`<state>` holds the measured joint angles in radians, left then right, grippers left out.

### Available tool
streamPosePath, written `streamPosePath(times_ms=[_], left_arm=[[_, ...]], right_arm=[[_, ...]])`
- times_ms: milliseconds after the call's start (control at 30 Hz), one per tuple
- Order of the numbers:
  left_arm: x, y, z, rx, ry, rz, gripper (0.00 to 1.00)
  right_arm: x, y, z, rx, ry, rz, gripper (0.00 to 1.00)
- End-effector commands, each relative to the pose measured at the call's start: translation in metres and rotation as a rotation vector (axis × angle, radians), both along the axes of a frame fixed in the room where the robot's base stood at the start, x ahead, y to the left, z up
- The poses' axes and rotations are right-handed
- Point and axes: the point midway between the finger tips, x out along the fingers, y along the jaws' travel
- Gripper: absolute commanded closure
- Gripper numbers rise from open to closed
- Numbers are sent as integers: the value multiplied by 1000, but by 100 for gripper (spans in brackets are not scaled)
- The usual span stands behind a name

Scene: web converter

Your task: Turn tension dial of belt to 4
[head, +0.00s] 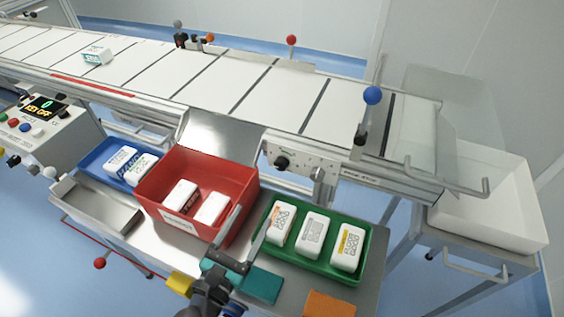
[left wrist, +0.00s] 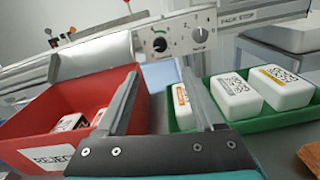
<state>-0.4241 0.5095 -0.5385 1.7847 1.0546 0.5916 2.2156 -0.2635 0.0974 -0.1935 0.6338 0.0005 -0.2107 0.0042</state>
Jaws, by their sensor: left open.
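The control panel below the conveyor edge carries a black knob (head: 282,163). In the left wrist view this black knob (left wrist: 160,45) has a green arc above it, and a pale dial (left wrist: 199,35) with small marks around it sits to its right. I cannot read the marks or tell which setting either points to. My left gripper (head: 254,216) is open and empty, below and in front of the panel, between the red bin and green tray. In the left wrist view its fingers (left wrist: 158,76) point up toward the panel, apart from both dials. My right gripper is not in view.
A red reject bin (head: 154,186) and a green tray (head: 320,272) holding white packs flank my gripper. A blue tray (head: 90,159) is farther left. A blue-knobbed lever (head: 372,96) rises from the conveyor (head: 200,82). A white bin (head: 490,220) is at right.

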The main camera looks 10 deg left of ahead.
Motion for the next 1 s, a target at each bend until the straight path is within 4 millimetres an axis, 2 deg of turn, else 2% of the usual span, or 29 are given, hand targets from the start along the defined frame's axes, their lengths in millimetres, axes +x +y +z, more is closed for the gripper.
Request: streamPosePath(times_ms=[33, 100, 267, 433, 700, 1000], left_arm=[[6, -1, 1, 0, -2, 2, 31], [16, -3, 1, -1, -3, 3, 31], [45, -9, 1, 0, -5, 1, 31], [78, -15, 1, 0, -4, 1, 31], [122, -24, 1, 1, -3, 1, 31], [144, -28, 0, 2, -1, 0, 31]], right_arm=[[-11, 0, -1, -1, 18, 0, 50], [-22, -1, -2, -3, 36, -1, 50], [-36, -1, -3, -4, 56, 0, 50], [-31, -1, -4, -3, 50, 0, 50], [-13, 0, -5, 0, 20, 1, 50], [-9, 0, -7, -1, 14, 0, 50]])
